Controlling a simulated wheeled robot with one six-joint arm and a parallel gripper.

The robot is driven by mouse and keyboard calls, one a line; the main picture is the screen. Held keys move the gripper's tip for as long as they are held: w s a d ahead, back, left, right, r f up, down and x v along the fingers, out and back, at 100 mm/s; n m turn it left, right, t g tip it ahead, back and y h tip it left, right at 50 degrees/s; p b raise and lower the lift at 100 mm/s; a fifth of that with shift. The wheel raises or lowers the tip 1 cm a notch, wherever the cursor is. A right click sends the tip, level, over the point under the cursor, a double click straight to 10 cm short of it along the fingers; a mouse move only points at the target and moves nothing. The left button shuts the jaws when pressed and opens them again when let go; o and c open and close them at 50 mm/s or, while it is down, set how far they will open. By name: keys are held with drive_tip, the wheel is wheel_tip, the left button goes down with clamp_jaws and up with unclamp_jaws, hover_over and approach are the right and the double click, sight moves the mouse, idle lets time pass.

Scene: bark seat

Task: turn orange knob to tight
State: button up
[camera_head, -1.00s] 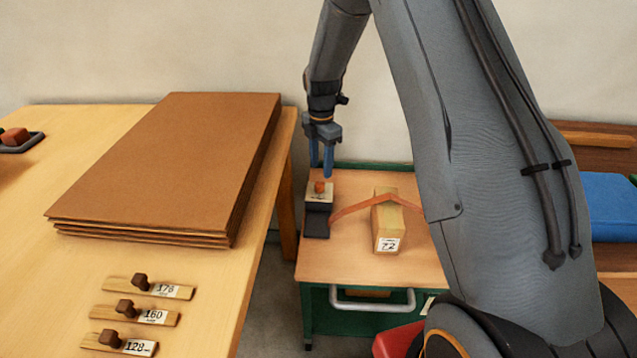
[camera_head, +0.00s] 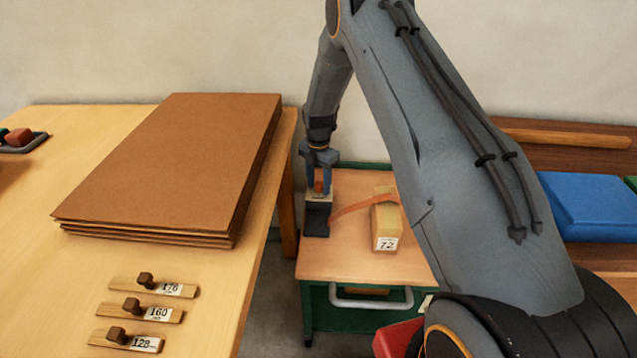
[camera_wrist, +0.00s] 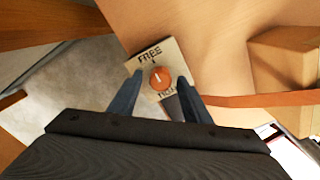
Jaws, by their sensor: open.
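The orange knob (camera_wrist: 159,79) sits on a pale plate (camera_wrist: 173,55) marked "FREE" at one end and a partly hidden word at the other. In the head view the knob (camera_head: 318,187) is on top of a dark block (camera_head: 316,220) on the small cart. My gripper (camera_head: 319,190) points down over it with its blue fingers apart. In the wrist view my gripper (camera_wrist: 155,85) has one finger on each side of the knob; whether they touch it I cannot tell.
An orange strap (camera_head: 350,208) runs from the block to a wooden block labelled 72 (camera_head: 386,220). Brown sheets (camera_head: 170,165) are stacked on the left table, with several knobbed wooden pieces (camera_head: 150,287) in front. A blue pad (camera_head: 595,205) lies at right.

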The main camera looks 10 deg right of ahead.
drive_tip(key=c, duration=1)
drive_tip(key=shift+c, duration=0.2)
